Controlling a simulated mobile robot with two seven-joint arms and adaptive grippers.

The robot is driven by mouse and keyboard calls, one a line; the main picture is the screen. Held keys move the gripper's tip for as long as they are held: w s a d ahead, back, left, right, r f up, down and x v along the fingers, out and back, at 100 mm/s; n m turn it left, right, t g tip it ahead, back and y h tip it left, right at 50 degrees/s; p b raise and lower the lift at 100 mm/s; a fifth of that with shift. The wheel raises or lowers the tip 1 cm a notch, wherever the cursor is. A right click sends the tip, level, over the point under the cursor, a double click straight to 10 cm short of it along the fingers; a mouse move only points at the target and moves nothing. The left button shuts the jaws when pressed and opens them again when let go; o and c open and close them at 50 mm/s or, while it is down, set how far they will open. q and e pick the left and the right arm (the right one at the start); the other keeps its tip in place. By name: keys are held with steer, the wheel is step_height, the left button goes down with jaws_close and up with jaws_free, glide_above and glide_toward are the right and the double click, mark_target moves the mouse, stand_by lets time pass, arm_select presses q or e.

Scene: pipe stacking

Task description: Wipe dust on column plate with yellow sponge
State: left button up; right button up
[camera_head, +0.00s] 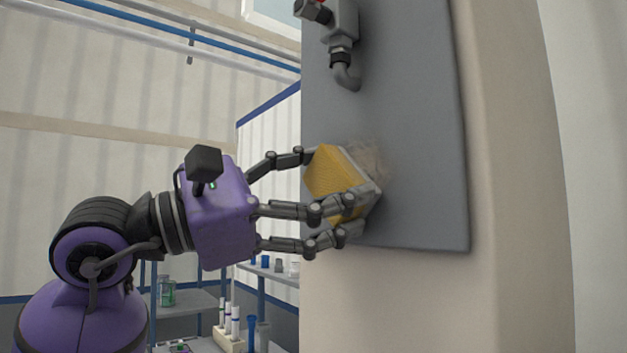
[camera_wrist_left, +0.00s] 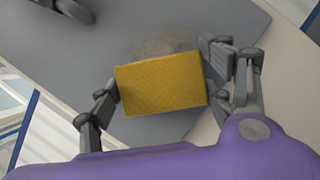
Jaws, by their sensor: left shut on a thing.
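The yellow sponge (camera_head: 331,178) is held between the fingers of my left gripper (camera_head: 335,190), close against the grey column plate (camera_head: 420,130). I cannot tell whether its far face touches the plate. A pale brownish dust patch (camera_head: 370,160) shows on the plate just beyond the sponge, partly hidden by it. In the left wrist view, the sponge (camera_wrist_left: 161,84) sits between the fingers, and the dust (camera_wrist_left: 160,47) shows past its upper edge. The plate (camera_wrist_left: 60,60) lies behind. My right gripper is not in view.
A grey pipe fitting (camera_head: 343,45) sticks out of the plate above the sponge. The beige column (camera_head: 510,180) continues right of the plate. Shelves (camera_head: 185,303) with bottles and a rack of white tubes (camera_head: 230,325) stand behind at the lower left.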

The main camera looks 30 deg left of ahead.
mark_target(415, 171)
arm_select(q)
steer(key=shift+s+d+p, duration=0.15)
steer(key=shift+s+d, duration=0.15)
steer(key=shift+d, duration=0.5)
steer(key=shift+s+d+p, duration=0.2)
steer(key=shift+s+d, duration=0.15)
steer(key=shift+d, duration=0.4)
steer(key=shift+s+d+p, duration=0.15)
steer(key=shift+s+d, duration=0.15)
steer(key=shift+d, duration=0.5)
steer(key=shift+s+d, duration=0.35)
steer(key=shift+d, duration=0.55)
steer(key=shift+d+f+b, duration=0.3)
steer(key=shift+b, duration=0.55)
steer(key=shift+s+d+b, duration=0.2)
steer(key=shift+d+b, duration=0.15)
steer(key=shift+b, duration=0.35)
steer(key=shift+s+d+r, duration=0.1)
steer(key=shift+s+r, duration=0.05)
steer(key=shift+r, duration=0.05)
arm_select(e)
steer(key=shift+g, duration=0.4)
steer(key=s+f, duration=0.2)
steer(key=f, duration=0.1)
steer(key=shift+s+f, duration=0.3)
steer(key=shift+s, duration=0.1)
